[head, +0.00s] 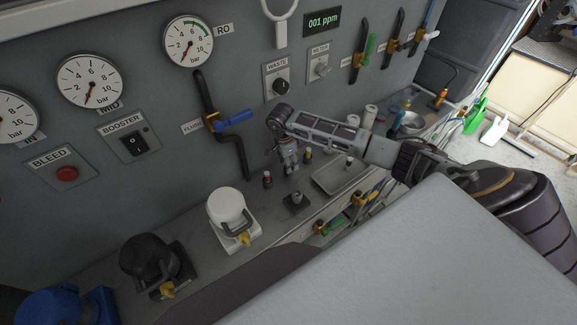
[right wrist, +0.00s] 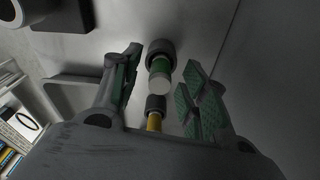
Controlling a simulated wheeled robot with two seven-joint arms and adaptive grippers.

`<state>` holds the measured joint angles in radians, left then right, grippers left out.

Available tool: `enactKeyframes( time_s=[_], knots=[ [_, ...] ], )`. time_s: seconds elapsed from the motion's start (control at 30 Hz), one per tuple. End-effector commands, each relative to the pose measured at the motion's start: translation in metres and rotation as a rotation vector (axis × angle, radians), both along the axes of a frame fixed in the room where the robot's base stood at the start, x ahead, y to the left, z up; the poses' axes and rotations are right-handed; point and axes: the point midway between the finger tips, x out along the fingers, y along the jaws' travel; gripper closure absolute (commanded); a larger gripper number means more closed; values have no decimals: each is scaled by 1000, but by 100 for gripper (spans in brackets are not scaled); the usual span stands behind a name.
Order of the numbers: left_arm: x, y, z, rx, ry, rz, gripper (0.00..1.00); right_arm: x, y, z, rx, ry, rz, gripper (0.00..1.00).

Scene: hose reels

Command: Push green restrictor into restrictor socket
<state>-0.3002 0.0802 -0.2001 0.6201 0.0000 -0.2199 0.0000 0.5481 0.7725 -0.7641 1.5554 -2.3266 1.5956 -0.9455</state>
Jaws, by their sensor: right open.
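The green restrictor (right wrist: 160,66), a short green cylinder with a dark knurled cap and a pale end, shows in the right wrist view between the spread fingers of my right gripper (right wrist: 164,72). Gaps show on both sides of it. In the head view my right gripper (head: 289,162) points down at the worktop beside the grey panel, and the green restrictor cannot be made out there. A dark square block with a grey round post (head: 296,199) stands in front of the gripper; it may be the restrictor socket, but I cannot tell. My left gripper is not in view.
A red piece with a dark cap (head: 267,180) stands left of the gripper, a yellow one (head: 308,155) right of it. A shallow tray (head: 325,183) lies to the right. White (head: 228,205) and black (head: 143,255) clamp units stand at left. The panel wall is close behind.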

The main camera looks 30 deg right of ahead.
Motion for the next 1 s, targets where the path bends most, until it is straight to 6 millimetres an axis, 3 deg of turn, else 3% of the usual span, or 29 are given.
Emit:
enactKeyframes(
  time_s=[0.37,0.7,1.0],
  knots=[
    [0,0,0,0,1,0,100,0,0,0,0,0,0,56],
    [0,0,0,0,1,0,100,0,0,0,0,0,0,100],
    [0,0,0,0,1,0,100,0,0,0,0,0,0,100]
  ],
)
